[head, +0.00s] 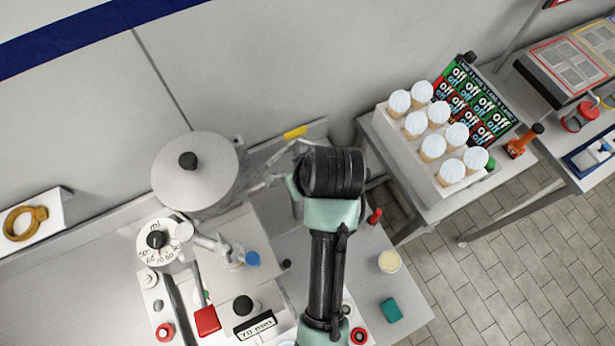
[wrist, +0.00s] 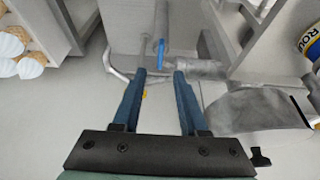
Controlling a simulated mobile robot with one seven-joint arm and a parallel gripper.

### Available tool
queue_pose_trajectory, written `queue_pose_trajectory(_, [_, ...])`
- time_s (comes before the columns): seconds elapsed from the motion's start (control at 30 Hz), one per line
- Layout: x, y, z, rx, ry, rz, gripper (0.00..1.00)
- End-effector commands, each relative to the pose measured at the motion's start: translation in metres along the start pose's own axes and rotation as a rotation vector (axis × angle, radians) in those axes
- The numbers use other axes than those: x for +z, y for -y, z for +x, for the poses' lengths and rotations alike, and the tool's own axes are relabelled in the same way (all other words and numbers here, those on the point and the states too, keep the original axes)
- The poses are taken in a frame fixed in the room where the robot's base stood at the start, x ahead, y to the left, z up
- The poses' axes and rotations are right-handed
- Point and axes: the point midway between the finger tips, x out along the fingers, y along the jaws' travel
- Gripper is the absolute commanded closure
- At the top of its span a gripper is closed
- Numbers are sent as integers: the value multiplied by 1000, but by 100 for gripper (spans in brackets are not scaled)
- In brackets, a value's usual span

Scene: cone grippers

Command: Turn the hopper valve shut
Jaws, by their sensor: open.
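A blue lever (wrist: 162,52), which looks like the valve handle, stands on grey metal pipework in the wrist view. My gripper (wrist: 160,75) is open, with two blue fingers pointing towards it. The lever shows between and just beyond the fingertips; I see no contact. The lidded steel hopper (head: 194,175) stands left of my arm in the head view. My arm hides the area around the gripper there, and I cannot make out the fingers or that lever.
A dispenser with a dial (head: 157,240) and a blue-ended spout (head: 252,259) stands at lower left. A rack of filled cones (head: 437,140) stands at right on a side table; some cones (wrist: 15,45) show in the wrist view. A tub (wrist: 312,45) is at its right edge.

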Motion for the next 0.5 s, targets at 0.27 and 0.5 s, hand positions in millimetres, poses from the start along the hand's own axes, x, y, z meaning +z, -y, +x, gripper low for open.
queue_pose_trajectory(0.27, [0, 0, -46, 2, -3, 1, 57])
queue_pose_trajectory(0.5, [0, 0, -58, 0, 0, 0, 57])
